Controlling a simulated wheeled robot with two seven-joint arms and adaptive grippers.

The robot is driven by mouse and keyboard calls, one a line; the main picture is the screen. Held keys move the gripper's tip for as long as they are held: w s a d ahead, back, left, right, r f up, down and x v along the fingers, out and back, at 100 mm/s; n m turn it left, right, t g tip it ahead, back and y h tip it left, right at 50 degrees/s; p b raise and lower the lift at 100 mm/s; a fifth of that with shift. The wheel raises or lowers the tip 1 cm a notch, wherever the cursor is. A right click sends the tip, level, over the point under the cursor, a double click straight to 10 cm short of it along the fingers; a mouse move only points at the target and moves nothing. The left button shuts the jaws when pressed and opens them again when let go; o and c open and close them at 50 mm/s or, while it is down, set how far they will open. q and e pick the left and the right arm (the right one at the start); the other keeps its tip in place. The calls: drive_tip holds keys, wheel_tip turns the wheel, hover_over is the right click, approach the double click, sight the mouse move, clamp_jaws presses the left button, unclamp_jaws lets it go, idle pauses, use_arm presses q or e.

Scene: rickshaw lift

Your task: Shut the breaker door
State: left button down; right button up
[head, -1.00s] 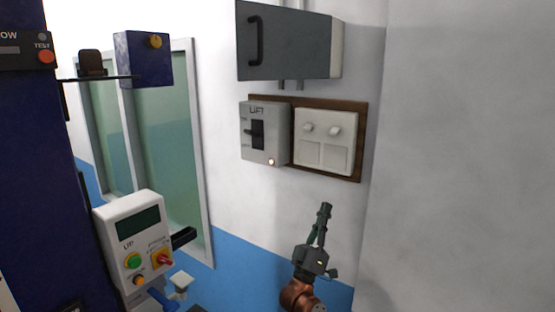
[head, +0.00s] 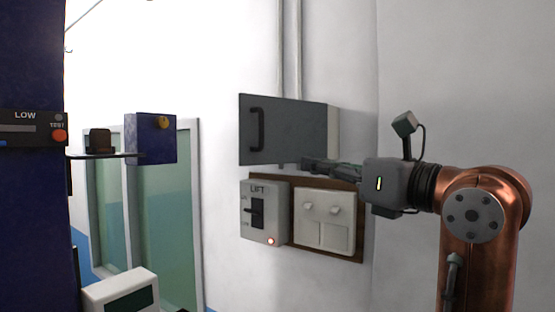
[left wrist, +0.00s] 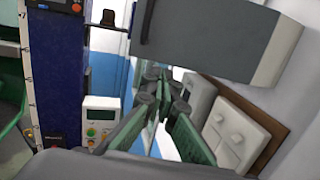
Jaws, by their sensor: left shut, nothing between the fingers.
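The breaker box has a dark grey door (head: 285,130) with a black handle (head: 257,130) near its left edge. A pale side of the box (head: 333,131) shows at its right. I cannot tell how far the door stands from the box. My left gripper (head: 308,164) is shut and empty, pointing left just under the door's lower edge. I cannot tell whether it touches. In the left wrist view the grey door (left wrist: 205,35) fills the top, above the gripper fingers (left wrist: 166,85). My right gripper is not in view.
Below the door, a grey LIFT switch box (head: 264,212) and a white switch panel (head: 323,222) sit on a brown board (head: 360,225). A dark blue column (head: 30,220) with a shelf stands at left. Bare wall lies right of the box.

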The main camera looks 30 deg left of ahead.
sight(268, 159)
use_arm(q)
drive_tip(key=shift+t+h, duration=0.4)
drive_tip(key=shift+h, duration=0.3)
drive_tip(key=p+x, duration=0.1)
drive_tip(key=x, duration=0.4)
drive_tip(key=p+x, duration=0.1)
drive_tip(key=x, duration=0.5)
drive_tip(key=shift+s+a+r, duration=0.15)
drive_tip(key=shift+r, duration=0.1)
drive_tip(key=shift+m, duration=0.3)
